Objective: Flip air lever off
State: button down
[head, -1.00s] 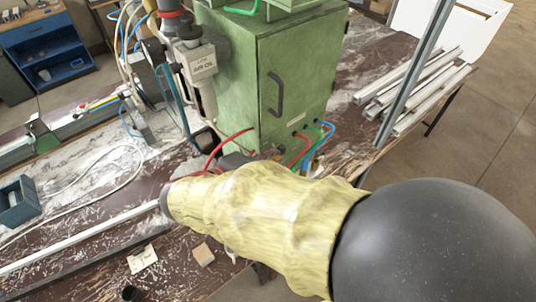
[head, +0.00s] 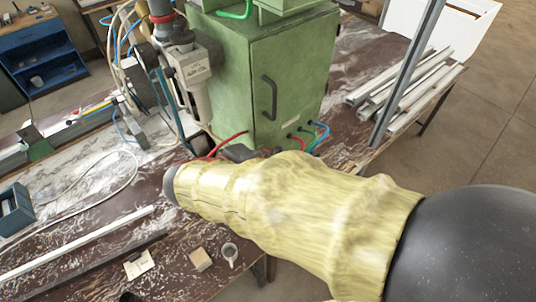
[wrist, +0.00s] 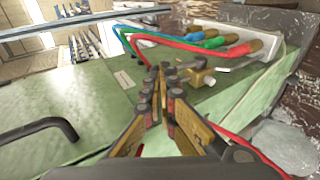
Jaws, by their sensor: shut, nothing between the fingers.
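In the wrist view, a small brass valve (wrist: 201,77) with a pale end sits by the green cabinet's face. A short dark piece beside it looks like the air lever (wrist: 178,71), partly behind my fingertips. My gripper (wrist: 160,82) is shut and empty, its tips close to this lever; I cannot tell whether they touch. In the head view, my yellow-sleeved arm reaches across to the cabinet's lower front and hides the valve and most of the gripper.
The green cabinet (head: 285,85) has a dark handle (head: 269,97). Red, green and blue hoses (wrist: 190,45) run to brass fittings close to my fingers. An air-oil unit (head: 193,67) stands left of the cabinet. Metal profiles (head: 405,80) lie at right.

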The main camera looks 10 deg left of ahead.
aim_at(280, 149)
jog(key=shift+w+d+r+g+y, duration=0.25)
jog(key=shift+w+d+g+y, duration=0.35)
jog(key=shift+w+d+g, duration=0.25)
jog(key=shift+w+d+f+g+y, duration=0.1)
jog(key=shift+w+d+g+y, duration=0.15)
jog(key=shift+g, duration=0.2)
jog(key=shift+w+d+b, duration=0.1)
jog(key=shift+w+b, duration=0.2)
jog(key=shift+w+d, duration=0.1)
